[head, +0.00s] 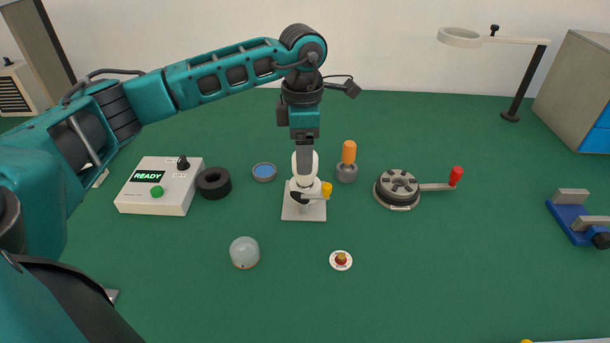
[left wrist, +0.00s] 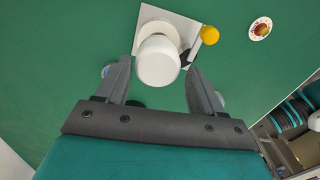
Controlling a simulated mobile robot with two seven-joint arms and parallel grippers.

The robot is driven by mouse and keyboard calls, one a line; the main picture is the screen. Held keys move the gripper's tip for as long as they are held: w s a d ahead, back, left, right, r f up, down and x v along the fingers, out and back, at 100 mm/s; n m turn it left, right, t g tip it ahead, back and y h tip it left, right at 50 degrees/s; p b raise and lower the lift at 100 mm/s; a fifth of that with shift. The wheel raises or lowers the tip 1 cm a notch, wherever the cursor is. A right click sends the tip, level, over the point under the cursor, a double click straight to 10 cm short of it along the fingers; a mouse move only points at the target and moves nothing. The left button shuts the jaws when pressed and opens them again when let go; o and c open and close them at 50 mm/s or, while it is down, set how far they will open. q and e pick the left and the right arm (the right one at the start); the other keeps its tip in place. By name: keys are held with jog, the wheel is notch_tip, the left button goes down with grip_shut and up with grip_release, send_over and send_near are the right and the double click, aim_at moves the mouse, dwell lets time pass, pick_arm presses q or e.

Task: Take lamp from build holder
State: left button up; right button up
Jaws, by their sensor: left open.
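The lamp (head: 304,162) is white with a rounded top and stands upright in the build holder. The holder has a white square base plate (head: 289,213) and a lever with a yellow knob (head: 327,188). My left gripper (head: 305,172) points down over the lamp and hides part of it. In the left wrist view, the lamp's round white head (left wrist: 157,62) shows between the open fingertips of my left gripper (left wrist: 160,68), with gaps on both sides. The holder plate (left wrist: 186,27) lies beyond it. My right gripper is not in view.
A tester box (head: 153,198) reading READY and a black ring (head: 213,183) stand left. A clear dome (head: 244,252) and a small round plate (head: 341,260) lie in front.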

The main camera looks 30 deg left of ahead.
aim_at(305, 179)
pick_arm(q)
jog(key=f, duration=0.5)
jog(key=shift+w+f, duration=0.1)
jog(key=shift+w, duration=0.15)
jog(key=c, duration=0.8)
